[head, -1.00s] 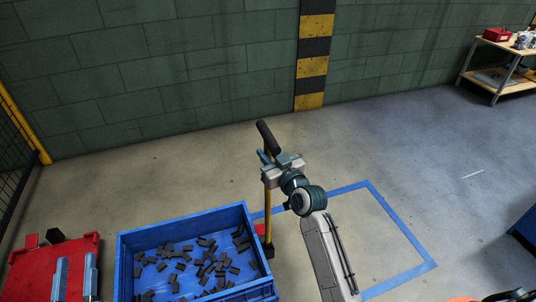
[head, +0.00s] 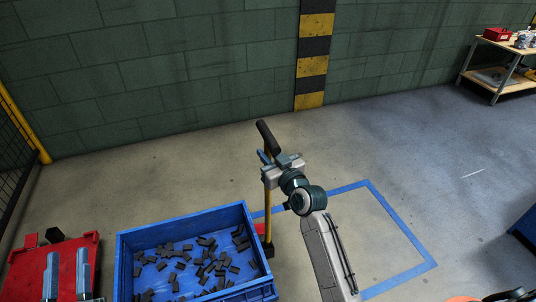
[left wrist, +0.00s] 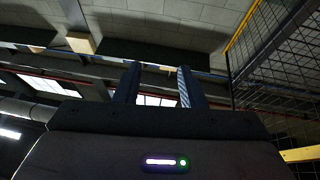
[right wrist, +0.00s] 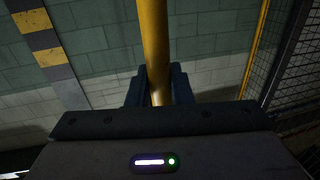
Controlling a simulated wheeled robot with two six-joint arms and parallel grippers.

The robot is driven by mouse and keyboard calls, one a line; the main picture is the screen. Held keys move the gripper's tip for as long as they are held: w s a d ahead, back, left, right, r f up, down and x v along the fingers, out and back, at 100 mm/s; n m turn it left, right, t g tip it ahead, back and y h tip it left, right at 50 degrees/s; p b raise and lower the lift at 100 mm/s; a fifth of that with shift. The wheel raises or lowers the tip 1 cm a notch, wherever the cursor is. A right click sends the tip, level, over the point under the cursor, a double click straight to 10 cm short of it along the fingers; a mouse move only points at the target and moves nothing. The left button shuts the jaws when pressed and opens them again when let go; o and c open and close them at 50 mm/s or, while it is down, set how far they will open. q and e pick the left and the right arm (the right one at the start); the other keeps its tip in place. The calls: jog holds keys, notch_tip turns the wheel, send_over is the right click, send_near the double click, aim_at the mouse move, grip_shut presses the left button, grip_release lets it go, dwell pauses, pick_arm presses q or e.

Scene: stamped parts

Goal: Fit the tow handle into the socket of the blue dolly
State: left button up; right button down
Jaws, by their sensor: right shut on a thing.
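The tow handle is a yellow pole (head: 268,205) with a black grip (head: 268,138) on top; it stands nearly upright at the right side of the blue crate. My right gripper (head: 272,172) is shut on the pole just below the grip; the right wrist view shows the pole (right wrist: 154,45) between its fingers. The pole's lower end is by a small red and black part (head: 266,246) beside the crate; I cannot tell whether it sits in a socket. The blue dolly is not clearly distinguishable beneath the crate. My left gripper (head: 67,256) is open and empty, fingers up.
The blue crate (head: 180,224) holds many dark stamped parts. A red platform (head: 28,270) stands at the left, behind my left gripper. Blue tape (head: 400,232) marks a floor area at right. A work table (head: 500,62) stands far right. The floor behind the crate is clear.

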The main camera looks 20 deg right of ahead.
pick_arm(q)
jog(key=shift+r+t, duration=0.3)
jog(key=shift+r, duration=0.3)
pick_arm(e)
jog(key=c, duration=1.2)
grip_release()
jog(key=shift+f, duration=0.15)
pick_arm(q)
notch_tip(320, 180, down, 5)
jog(key=g, duration=0.3)
jog(key=shift+w+p, duration=0.1)
jog(key=shift+p, duration=0.3)
pick_arm(e)
jog(key=v, duration=1.1)
